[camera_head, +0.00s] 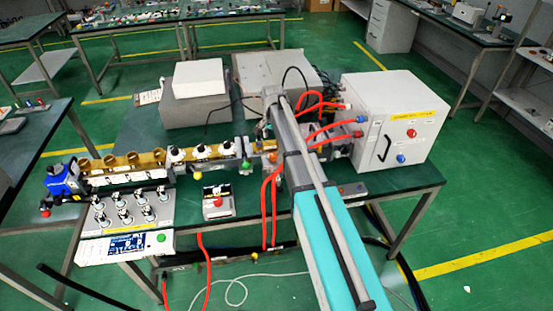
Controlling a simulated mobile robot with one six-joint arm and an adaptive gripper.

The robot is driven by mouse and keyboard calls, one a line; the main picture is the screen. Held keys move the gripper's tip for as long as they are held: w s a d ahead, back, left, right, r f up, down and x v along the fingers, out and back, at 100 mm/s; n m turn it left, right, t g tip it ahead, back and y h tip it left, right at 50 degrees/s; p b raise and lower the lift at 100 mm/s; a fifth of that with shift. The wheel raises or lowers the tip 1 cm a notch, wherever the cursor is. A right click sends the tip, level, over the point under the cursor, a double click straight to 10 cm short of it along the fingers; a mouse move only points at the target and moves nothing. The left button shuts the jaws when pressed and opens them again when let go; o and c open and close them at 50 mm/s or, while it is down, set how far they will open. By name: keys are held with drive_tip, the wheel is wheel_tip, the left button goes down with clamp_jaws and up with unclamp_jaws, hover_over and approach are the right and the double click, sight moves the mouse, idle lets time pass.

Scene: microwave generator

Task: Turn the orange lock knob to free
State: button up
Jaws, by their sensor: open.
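A row of brass and white waveguide parts (150,165) runs along the table to the left of my arm. A small orange part (272,157) shows close beside my arm, but it is too small to tell whether it is the lock knob. My teal and grey arm reaches from the lower right up over the table's middle and covers part of the assembly. I cannot make out my gripper's fingers, nor whether anything touches the knob.
A white cabinet (393,120) with red and blue buttons stands at right. Grey boxes (275,75) stand behind. Red hoses (335,128) loop beside my arm. A blue device (62,180), a control panel (125,247) and a small box (218,201) are on the left and front.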

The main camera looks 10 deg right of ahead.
sight(273, 154)
drive_tip(key=shift+f+b, duration=4.3)
drive_tip(key=shift+f, duration=0.25)
